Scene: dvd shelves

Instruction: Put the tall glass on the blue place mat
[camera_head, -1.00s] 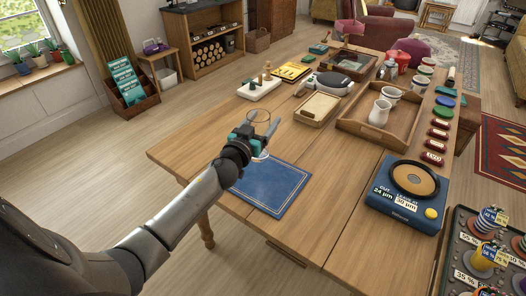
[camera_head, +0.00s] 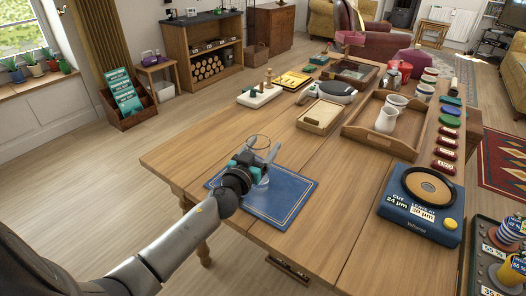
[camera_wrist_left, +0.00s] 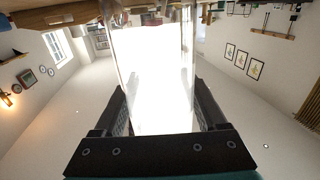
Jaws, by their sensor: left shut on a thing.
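The tall glass (camera_head: 258,143) is clear, and my left gripper (camera_head: 262,160) is shut on it. The glass looks upright over the blue place mat (camera_head: 284,196); its pale lower end shows just past the gripper, in front of the mat. I cannot tell whether its base touches the mat. In the left wrist view the glass (camera_wrist_left: 154,70) stands between the two dark fingers of the left gripper (camera_wrist_left: 160,108). The left arm hides part of the mat's near left side. My right gripper is not in view.
The mat lies on a wooden table (camera_head: 330,175), near its front left edge. To the right is a blue device (camera_head: 420,212) with a round top. Farther back are a wooden tray (camera_head: 362,132) with a white jug (camera_head: 387,120), and a shallow box (camera_head: 320,118). Bare wood surrounds the mat.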

